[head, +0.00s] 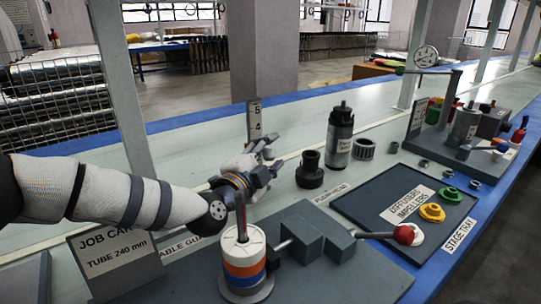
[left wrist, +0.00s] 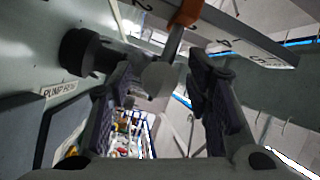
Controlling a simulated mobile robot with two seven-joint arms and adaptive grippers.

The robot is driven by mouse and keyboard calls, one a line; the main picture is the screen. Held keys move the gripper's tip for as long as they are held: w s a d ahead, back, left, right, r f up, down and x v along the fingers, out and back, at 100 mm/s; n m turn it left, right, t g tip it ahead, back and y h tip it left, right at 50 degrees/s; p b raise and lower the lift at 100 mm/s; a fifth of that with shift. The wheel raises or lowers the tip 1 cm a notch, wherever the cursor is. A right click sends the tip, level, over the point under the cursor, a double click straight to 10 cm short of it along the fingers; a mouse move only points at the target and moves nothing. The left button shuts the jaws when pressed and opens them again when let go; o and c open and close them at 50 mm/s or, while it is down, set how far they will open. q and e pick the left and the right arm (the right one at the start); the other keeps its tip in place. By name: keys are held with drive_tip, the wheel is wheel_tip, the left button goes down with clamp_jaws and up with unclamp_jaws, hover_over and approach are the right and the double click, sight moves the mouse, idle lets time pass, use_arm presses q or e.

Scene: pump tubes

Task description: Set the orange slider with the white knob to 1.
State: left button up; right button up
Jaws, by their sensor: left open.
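My left gripper (head: 266,168) reaches in from the left to the upright scale (head: 254,117), whose top numbers 5 and 4 show in the head view. In the left wrist view the gripper (left wrist: 168,85) is open. A pale round knob (left wrist: 157,78) lies between its two fingers, with a gap on the right finger's side; contact with the left finger cannot be told. A part of the orange slider (left wrist: 188,13) shows at the top, by the numbered scale (left wrist: 245,38). The gripper hides the slider and lower scale in the head view, so its setting cannot be read. My right gripper is not in view.
A ringed tube stack (head: 243,262) and a grey block with a red-knobbed lever (head: 404,235) stand in front. A black fitting (head: 310,170) and a grey cylinder (head: 340,135) stand right of the gripper. A dark tray (head: 375,190) holds green and yellow impellers.

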use_arm(q)
clamp_jaws()
drive_tip(key=shift+f, duration=2.1)
unclamp_jaws()
drive_tip(key=v, duration=0.7)
drive_tip(key=shift+s+a, duration=0.1)
drive_tip(key=shift+s, duration=0.15)
